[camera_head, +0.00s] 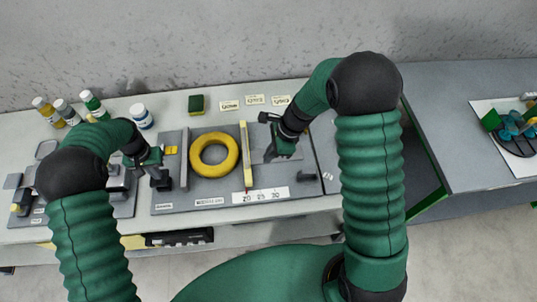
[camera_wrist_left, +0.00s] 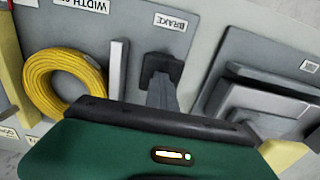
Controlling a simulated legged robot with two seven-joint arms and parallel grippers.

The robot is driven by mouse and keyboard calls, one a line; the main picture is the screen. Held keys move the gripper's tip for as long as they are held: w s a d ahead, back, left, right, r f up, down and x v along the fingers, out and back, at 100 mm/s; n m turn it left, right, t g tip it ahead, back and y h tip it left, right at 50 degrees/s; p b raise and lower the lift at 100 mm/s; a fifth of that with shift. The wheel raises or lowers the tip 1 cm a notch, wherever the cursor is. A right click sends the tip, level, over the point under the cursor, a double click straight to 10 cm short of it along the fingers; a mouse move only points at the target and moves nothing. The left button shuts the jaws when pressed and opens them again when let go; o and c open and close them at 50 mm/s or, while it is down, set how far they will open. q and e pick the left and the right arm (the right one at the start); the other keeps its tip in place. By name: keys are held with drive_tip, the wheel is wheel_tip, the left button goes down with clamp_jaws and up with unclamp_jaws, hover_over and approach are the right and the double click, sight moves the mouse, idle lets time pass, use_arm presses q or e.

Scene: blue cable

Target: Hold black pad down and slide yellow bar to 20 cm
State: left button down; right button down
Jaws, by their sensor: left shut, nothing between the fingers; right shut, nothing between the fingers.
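The black pad (camera_head: 165,184) lies at the left of the grey board, by a BRAKE label in the left wrist view, where the pad (camera_wrist_left: 153,68) shows too. My left gripper (camera_head: 158,176) is shut and empty, with its tips at the pad; I cannot tell whether they press it. The yellow bar (camera_head: 246,155) stands upright in the picture, right of the cable coil, its lower end near the 20 mark of the white scale (camera_head: 265,196). My right gripper (camera_head: 269,154) is shut and empty, just right of the bar and apparently apart from it.
A yellow cable coil (camera_head: 214,154) lies between a grey rail (camera_head: 185,158) and the bar. A small black peg (camera_head: 306,177) is right of the scale. Bottles and a jar (camera_head: 141,116) stand behind at the left, with a green-yellow sponge (camera_head: 196,104) beside them.

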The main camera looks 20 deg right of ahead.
use_arm(q)
drive_tip(key=shift+w+a+r+p, duration=0.1)
drive_tip(key=shift+r+p, duration=1.45)
drive_tip(key=shift+r, duration=0.75)
wheel_tip(320, 180, up, 5)
drive_tip(key=p, duration=0.3)
drive_tip(key=shift+f, duration=0.15)
wheel_tip(320, 180, up, 17)
drive_tip(key=b, duration=0.2)
drive_tip(key=shift+f, duration=0.15)
